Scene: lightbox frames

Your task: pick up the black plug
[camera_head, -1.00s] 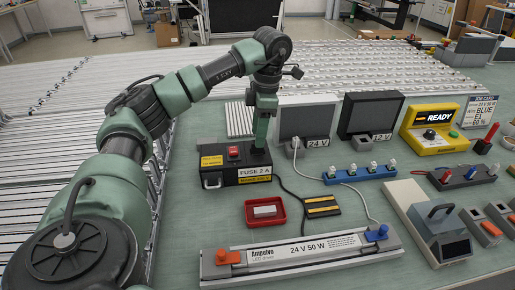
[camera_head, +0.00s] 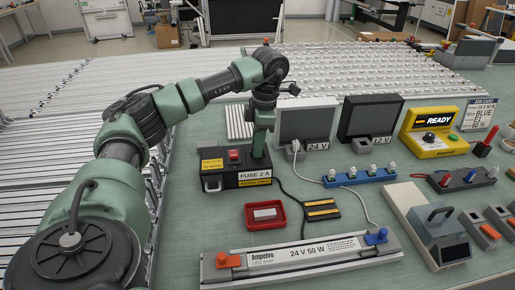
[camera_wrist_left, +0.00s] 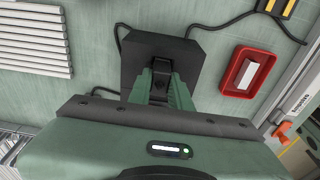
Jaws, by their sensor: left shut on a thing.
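My left gripper (camera_head: 258,152) points straight down at the right end of the black fuse box (camera_head: 223,180), which bears a red switch and a "FUSE 2 A" label. In the left wrist view, my left gripper (camera_wrist_left: 160,88) is shut on a small dark piece, which looks like the black plug (camera_wrist_left: 160,76). It sits between the green fingers over the dark top of the box. The fingers hide most of the plug in the head view, and I cannot tell whether it is clear of the box. My right gripper is not in view.
A black cable (camera_head: 288,190) runs from the box to a yellow-striped black pad (camera_head: 322,209). A red tray (camera_head: 249,222) lies in front. The LED driver (camera_head: 300,258) lies nearer. Two dark screens (camera_head: 305,122) and a blue socket strip (camera_head: 360,176) stand to the right.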

